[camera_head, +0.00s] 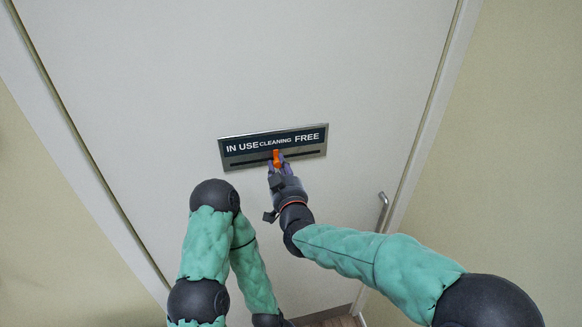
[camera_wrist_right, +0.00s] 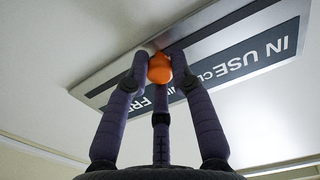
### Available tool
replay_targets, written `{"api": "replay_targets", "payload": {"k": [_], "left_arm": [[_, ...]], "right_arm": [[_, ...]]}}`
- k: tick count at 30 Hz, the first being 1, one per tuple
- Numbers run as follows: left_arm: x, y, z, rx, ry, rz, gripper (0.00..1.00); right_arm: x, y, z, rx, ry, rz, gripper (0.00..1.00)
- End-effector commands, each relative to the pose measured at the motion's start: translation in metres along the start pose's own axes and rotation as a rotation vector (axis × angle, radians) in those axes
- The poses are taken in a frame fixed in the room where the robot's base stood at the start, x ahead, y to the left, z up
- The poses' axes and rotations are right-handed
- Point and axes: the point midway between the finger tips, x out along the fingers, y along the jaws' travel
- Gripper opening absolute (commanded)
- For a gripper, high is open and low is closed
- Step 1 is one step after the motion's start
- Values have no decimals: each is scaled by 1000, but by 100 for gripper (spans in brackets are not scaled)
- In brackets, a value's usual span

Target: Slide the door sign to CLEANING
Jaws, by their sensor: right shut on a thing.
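The door sign (camera_head: 312,147) is a dark plate with a metal frame on the white door, reading IN USE, CLEANING and FREE from left to right. Its orange slider knob (camera_head: 277,157) sits in the slot under the words, about below CLEANING. My right gripper (camera_head: 279,163) is shut on the knob from below. In the right wrist view the orange knob (camera_wrist_right: 159,68) is between the fingertips, and the sign (camera_wrist_right: 238,58) appears upside down behind them. The fingers partly hide the words there. My left gripper is out of view; only its arm shows.
The door (camera_head: 150,75) fills the middle of the head view, with a metal handle (camera_head: 382,210) at its lower right. The door frame and beige walls lie on both sides. My left arm is bent below the sign's left end.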

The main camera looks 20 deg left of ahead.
Motion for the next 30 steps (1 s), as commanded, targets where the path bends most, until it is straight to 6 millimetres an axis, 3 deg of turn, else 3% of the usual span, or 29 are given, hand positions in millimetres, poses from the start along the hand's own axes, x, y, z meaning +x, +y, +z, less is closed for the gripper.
{"api": "replay_targets", "payload": {"k": [7,8,10,23,30], "left_arm": [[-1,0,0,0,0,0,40],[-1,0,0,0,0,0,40],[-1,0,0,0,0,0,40],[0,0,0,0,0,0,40],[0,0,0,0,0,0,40]], "right_arm": [[1,2,-8,2,15,4,0],[1,2,-8,2,15,4,30],[1,2,-8,2,15,4,48],[-4,1,-4,2,7,2,48],[-36,1,-4,1,7,0,48]]}}
